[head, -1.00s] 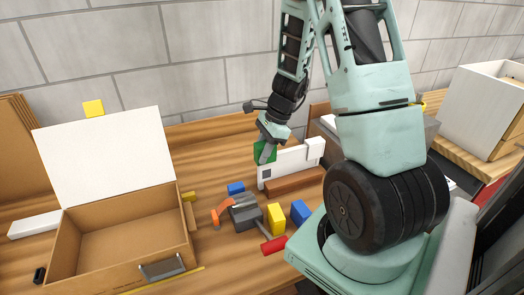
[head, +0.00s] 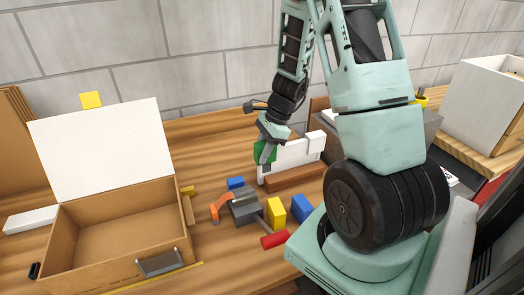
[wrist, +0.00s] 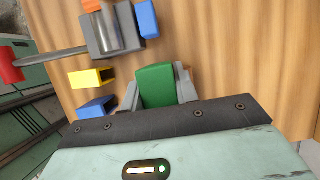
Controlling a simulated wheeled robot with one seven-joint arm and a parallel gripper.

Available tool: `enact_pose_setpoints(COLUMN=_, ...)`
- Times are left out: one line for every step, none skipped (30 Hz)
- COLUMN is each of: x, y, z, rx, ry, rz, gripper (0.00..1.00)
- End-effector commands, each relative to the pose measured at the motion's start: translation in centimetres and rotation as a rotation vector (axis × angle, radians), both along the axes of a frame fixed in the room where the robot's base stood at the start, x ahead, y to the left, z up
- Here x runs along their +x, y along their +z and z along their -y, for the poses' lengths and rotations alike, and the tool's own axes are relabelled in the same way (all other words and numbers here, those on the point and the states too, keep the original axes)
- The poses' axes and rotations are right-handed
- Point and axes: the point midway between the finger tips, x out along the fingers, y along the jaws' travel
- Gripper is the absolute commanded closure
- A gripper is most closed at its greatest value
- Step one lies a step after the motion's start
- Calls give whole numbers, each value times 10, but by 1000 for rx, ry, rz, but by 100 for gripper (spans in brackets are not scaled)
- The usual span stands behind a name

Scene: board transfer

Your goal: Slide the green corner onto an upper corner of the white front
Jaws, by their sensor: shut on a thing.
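The green corner (head: 259,153) is held between the fingers of my gripper (head: 265,157). It also shows in the wrist view (wrist: 157,86), between the two grey fingers (wrist: 157,92). The white front (head: 293,153) stands upright behind a brown wooden block (head: 294,179). In the head view, my gripper and the green corner overlap the upper left end of the white front. I cannot tell whether they touch it, and the wrist view does not clearly show the front.
A red cylinder (head: 274,240) is close to my base. An open cardboard box (head: 190,246) with a white panel (head: 104,150) stands left.

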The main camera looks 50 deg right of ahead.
Motion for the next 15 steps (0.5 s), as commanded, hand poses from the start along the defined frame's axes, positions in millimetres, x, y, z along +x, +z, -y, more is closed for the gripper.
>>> enact_pose_setpoints(x=0, y=-3, z=0, rx=0, ry=0, rz=0, gripper=95)
enact_pose_setpoints(x=0, y=-3, z=0, rx=0, ry=0, rz=0, gripper=95)
enact_pose_setpoints(x=0, y=-4, z=0, rx=0, ry=0, rz=0, gripper=95)
enact_pose_setpoints(x=0, y=-5, z=0, rx=0, ry=0, rz=0, gripper=95)
enact_pose_setpoints(x=0, y=-6, z=0, rx=0, ry=0, rz=0, gripper=95)
enact_pose_setpoints(x=0, y=-6, z=0, rx=0, ry=0, rz=0, gripper=95)
enact_pose_setpoints(x=0, y=-7, z=0, rx=0, ry=0, rz=0, gripper=95)
enact_pose_setpoints(x=0, y=-8, z=0, rx=0, ry=0, rz=0, gripper=95)
enact_pose_setpoints(x=0, y=-9, z=0, rx=0, ry=0, rz=0, gripper=95)
enact_pose_setpoints(x=0, y=-10, z=0, rx=0, ry=0, rz=0, gripper=95)
enact_pose_setpoints(x=0, y=-10, z=0, rx=0, ry=0, rz=0, gripper=95)
enact_pose_setpoints(x=0, y=-11, z=0, rx=0, ry=0, rz=0, gripper=95)
enact_pose_setpoints(x=0, y=-12, z=0, rx=0, ry=0, rz=0, gripper=95)
enact_pose_setpoints(x=0, y=-13, z=0, rx=0, ry=0, rz=0, gripper=95)
enact_pose_setpoints(x=0, y=-14, z=0, rx=0, ry=0, rz=0, gripper=95)
